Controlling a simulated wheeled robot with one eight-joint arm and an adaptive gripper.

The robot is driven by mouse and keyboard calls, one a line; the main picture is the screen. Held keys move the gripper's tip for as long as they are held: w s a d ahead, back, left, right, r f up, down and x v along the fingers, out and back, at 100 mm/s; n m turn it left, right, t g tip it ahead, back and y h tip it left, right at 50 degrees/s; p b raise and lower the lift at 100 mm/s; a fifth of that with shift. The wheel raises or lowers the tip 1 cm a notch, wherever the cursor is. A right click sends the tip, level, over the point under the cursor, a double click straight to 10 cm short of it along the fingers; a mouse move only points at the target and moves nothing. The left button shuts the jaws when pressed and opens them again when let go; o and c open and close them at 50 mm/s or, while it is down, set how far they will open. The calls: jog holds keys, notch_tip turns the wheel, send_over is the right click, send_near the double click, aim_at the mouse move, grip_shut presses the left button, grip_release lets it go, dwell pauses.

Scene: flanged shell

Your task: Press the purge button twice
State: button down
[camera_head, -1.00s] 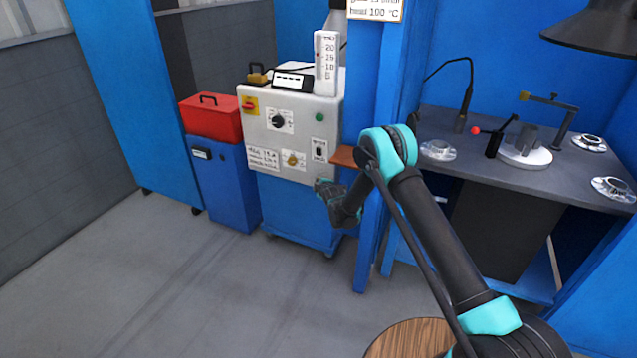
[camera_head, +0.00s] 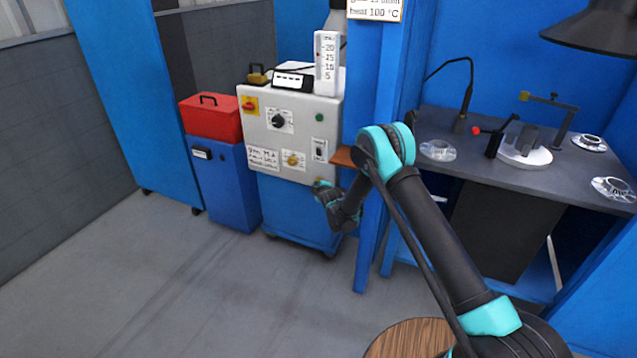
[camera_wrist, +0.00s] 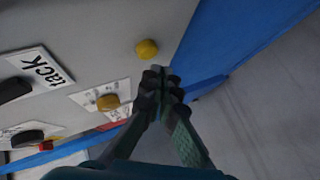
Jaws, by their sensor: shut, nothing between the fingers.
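A grey control panel (camera_head: 264,137) on a cabinet carries several knobs and buttons. In the wrist view, a round yellow button (camera_wrist: 147,49) stands out from the bare panel face near its edge. I see no readable purge label beside it. My gripper (camera_wrist: 165,76) is shut and empty. In the wrist view its fingertips appear just below and right of the yellow button; I cannot tell the gap in depth. In the head view the end of my arm is low at the panel's bottom right corner, and the fingertips are not clear there.
The panel also has a red knob (camera_head: 250,105), a black knob (camera_head: 279,121), a green button (camera_head: 319,117), a black switch (camera_head: 319,150) and a yellow knob (camera_head: 292,159). A brown shelf (camera_head: 343,156) juts out beside it. A blue post stands to the right.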

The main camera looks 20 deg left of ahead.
jog(key=shift+s+a, duration=0.2)
jog(key=shift+s, duration=2.3)
jog(key=shift+s, duration=0.1)
jog(key=s, duration=0.3)
jog(key=shift+s+a, duration=0.15)
jog(key=shift+s, duration=0.1)
jog(key=w, duration=0.8)
jog(key=shift+w+d, duration=0.3)
jog(key=shift+w, duration=0.05)
jog(key=shift+w, duration=0.1)
dwell(1.2)
jog(key=shift+w, duration=0.35)
